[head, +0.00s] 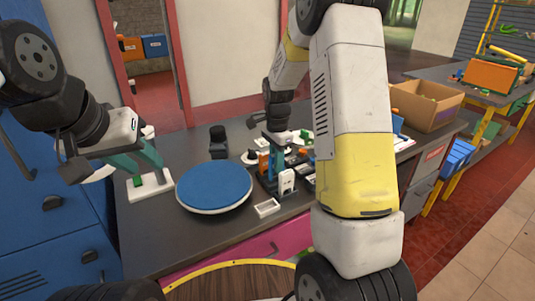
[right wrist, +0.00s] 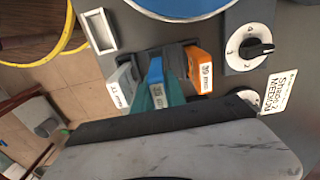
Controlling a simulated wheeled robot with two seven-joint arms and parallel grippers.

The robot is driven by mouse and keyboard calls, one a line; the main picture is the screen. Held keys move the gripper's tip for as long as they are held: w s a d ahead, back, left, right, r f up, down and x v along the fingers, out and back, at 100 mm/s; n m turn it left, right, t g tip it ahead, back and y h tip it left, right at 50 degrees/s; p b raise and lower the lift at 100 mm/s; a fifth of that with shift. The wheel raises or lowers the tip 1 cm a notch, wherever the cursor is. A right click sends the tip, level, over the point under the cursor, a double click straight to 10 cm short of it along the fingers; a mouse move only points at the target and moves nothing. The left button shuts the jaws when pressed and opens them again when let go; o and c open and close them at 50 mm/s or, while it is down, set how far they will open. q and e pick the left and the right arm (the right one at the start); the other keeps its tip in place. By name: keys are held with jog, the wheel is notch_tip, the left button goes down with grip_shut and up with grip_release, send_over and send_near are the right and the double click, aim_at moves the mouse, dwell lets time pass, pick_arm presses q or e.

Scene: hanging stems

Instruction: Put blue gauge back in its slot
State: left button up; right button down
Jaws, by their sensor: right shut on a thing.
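The blue gauge (right wrist: 155,70) shows in the right wrist view between the teal fingers of my right gripper (right wrist: 160,95), which is shut on it. It is at the dark rack (right wrist: 130,60), between a white gauge (right wrist: 119,88) and an orange gauge (right wrist: 201,70). The fingers hide its lower part, so I cannot tell whether it is fully seated. In the head view my right gripper (head: 277,150) points down at the rack, beside the white gauge (head: 287,181). My left gripper (head: 115,165) hangs at the left above the counter; its jaw opening is unclear.
A round blue pad (head: 214,187) lies left of the rack. A small white tray (head: 267,208) is in front. A white stand (head: 150,188) is near my left gripper. A dial with a black knob (right wrist: 251,48) is near the rack. A cardboard box (head: 425,105) stands right.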

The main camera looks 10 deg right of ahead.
jog(key=shift+f, duration=0.25)
jog(key=shift+f, duration=1.1)
jog(key=c, duration=1.3)
grip_release()
notch_tip(320, 180, up, 8)
jog(key=shift+f, duration=0.2)
jog(key=s+r+n+t+y, duration=0.25)
jog(key=s+r+n, duration=0.45)
jog(key=s+r, duration=0.5)
jog(key=s+a+r+n+t, duration=0.2)
jog(key=s+n, duration=0.5)
jog(key=s, duration=0.5)
notch_tip(320, 180, up, 3)
jog(key=shift+s+f+n+t, duration=0.1)
jog(key=shift+s+n+t, duration=0.15)
jog(key=shift+t, duration=0.6)
